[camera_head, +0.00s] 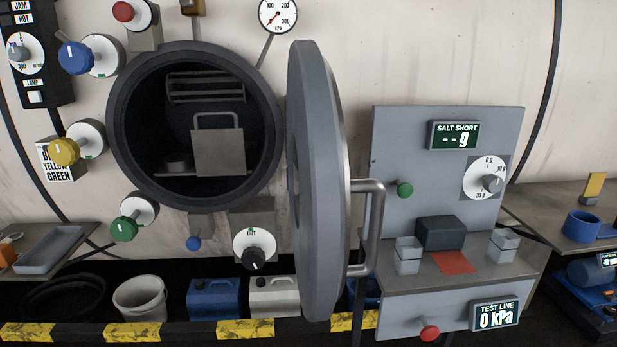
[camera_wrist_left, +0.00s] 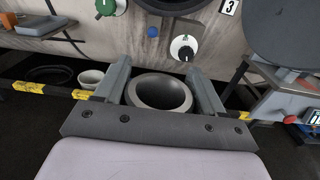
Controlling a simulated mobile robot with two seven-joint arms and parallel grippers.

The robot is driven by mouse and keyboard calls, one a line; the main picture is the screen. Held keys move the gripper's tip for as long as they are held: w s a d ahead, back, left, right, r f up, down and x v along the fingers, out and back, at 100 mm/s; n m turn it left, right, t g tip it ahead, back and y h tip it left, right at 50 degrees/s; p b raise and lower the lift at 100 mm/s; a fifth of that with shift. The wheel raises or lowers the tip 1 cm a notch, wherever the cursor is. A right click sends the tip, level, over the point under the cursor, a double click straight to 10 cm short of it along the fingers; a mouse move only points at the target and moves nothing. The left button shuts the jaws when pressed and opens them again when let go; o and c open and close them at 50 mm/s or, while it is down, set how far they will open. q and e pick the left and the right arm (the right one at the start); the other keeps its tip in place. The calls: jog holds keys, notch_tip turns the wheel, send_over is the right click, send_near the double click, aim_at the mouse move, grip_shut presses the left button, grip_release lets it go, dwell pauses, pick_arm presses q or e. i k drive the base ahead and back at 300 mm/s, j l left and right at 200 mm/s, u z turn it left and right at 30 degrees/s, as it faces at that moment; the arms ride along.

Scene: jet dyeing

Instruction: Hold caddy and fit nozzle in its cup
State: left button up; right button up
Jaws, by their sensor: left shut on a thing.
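In the left wrist view my left gripper (camera_wrist_left: 161,85) is shut on a grey ring-shaped piece (camera_wrist_left: 161,107), with a finger at each side. It has a thick pale rim and a dark round opening; it may be the nozzle, but I cannot tell for sure. In the head view a grey plate with a loop handle (camera_head: 218,152), possibly the caddy, stands inside the open round vessel. A small dark round cup-like part (camera_head: 178,163) sits to its left on the same ledge. Neither gripper shows in the head view.
The thick round door (camera_head: 318,180) stands open right of the vessel mouth (camera_head: 117,120), its bar handle (camera_head: 372,230) jutting right. Valve knobs ring the mouth. A panel bench (camera_head: 450,270) stands at right. A white bucket (camera_head: 140,297) and canisters (camera_head: 213,298) stand below, behind a striped edge.

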aim_at(578, 233)
jog(key=i+l, duration=0.1)
jog(key=l, duration=2.45)
jog(key=i+l, duration=0.15)
jog(key=l, duration=1.15)
jog(key=i+l, duration=0.1)
jog(key=l, duration=0.45)
jog(key=i, duration=0.4)
